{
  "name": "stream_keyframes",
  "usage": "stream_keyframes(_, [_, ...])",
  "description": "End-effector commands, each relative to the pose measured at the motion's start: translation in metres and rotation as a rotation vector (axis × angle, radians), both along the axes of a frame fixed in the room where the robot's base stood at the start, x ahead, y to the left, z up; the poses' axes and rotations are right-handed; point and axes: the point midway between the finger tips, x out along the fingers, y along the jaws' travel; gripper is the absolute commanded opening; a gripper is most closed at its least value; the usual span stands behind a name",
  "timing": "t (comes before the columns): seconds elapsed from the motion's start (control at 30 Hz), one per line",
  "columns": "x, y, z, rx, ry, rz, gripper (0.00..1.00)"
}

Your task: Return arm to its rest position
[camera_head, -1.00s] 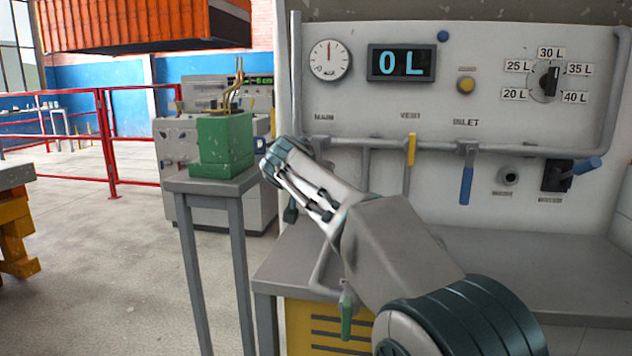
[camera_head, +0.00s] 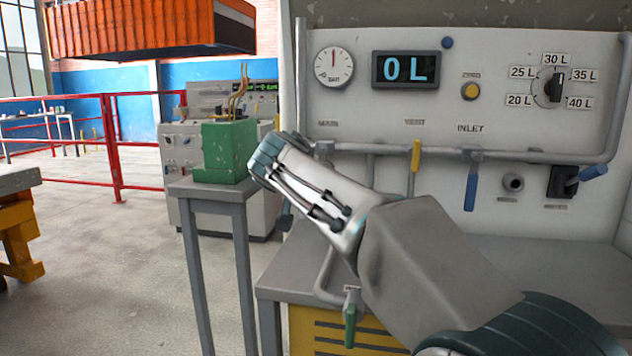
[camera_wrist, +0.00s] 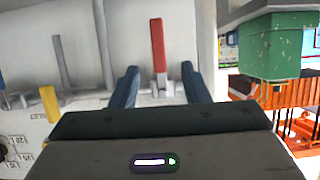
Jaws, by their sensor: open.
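My arm (camera_head: 415,245) reaches in from the lower right in the head view, its wrist end (camera_head: 300,190) up and left in front of the panel (camera_head: 400,120). The gripper fingers are mostly hidden there. In the wrist view my gripper (camera_wrist: 160,68) is open, with two blue fingers apart. A red handle (camera_wrist: 158,45) appears between the fingers, hanging on a pipe beyond; I cannot tell how near it is. Nothing is visibly held.
The panel has a yellow handle (camera_head: 415,160), a blue handle (camera_head: 470,187), a dial (camera_head: 547,88) and a display (camera_head: 405,69) reading 0 L. A green box (camera_head: 228,150) stands on a grey stand (camera_head: 212,190) to the left. A workbench (camera_head: 560,270) lies below the panel.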

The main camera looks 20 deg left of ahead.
Motion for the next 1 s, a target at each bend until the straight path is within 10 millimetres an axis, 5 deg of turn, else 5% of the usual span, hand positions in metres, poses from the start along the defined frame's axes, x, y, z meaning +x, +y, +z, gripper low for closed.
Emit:
stream_keyframes(0.27, [0.003,-0.02,0.008,-0.017,0.024,-0.015,0.42])
stream_keyframes(0.47, [0.003,-0.109,0.023,-0.096,0.165,-0.074,0.42])
stream_keyframes(0.63, [-0.02,-0.195,0.024,-0.158,0.324,-0.112,0.42])
stream_keyframes(1.0, [-0.13,-0.339,0.022,-0.183,0.655,-0.151,0.42])
